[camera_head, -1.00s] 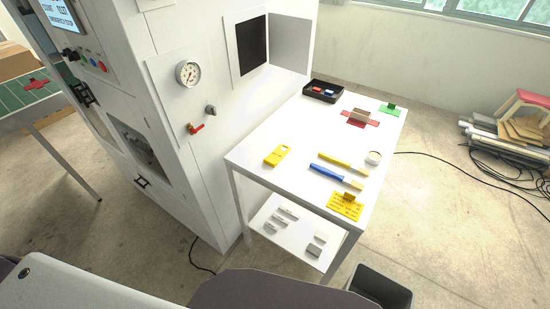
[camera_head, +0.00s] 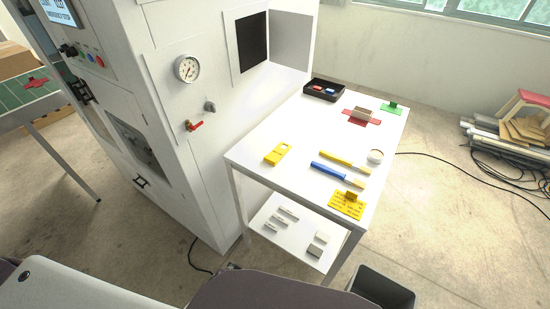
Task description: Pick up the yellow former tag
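A yellow card with printed lines and a small raised tab (camera_head: 347,204) is at the near right corner. A flat yellow piece with a hole at one end (camera_head: 277,153) lies near the table's left edge. I cannot tell for sure which of them is the former tag. Neither is touched by a gripper. Both my grippers are out of view; only parts of my own body show along the bottom edge.
The white table (camera_head: 300,128) also holds yellow-handled and blue-handled tools (camera_head: 330,172), a round white container (camera_head: 376,155), a red cross-shaped piece with a box (camera_head: 362,116), a green piece (camera_head: 393,107) and a black tray (camera_head: 324,89). A machine (camera_head: 190,120) stands left; a dark bin (camera_head: 384,288) below.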

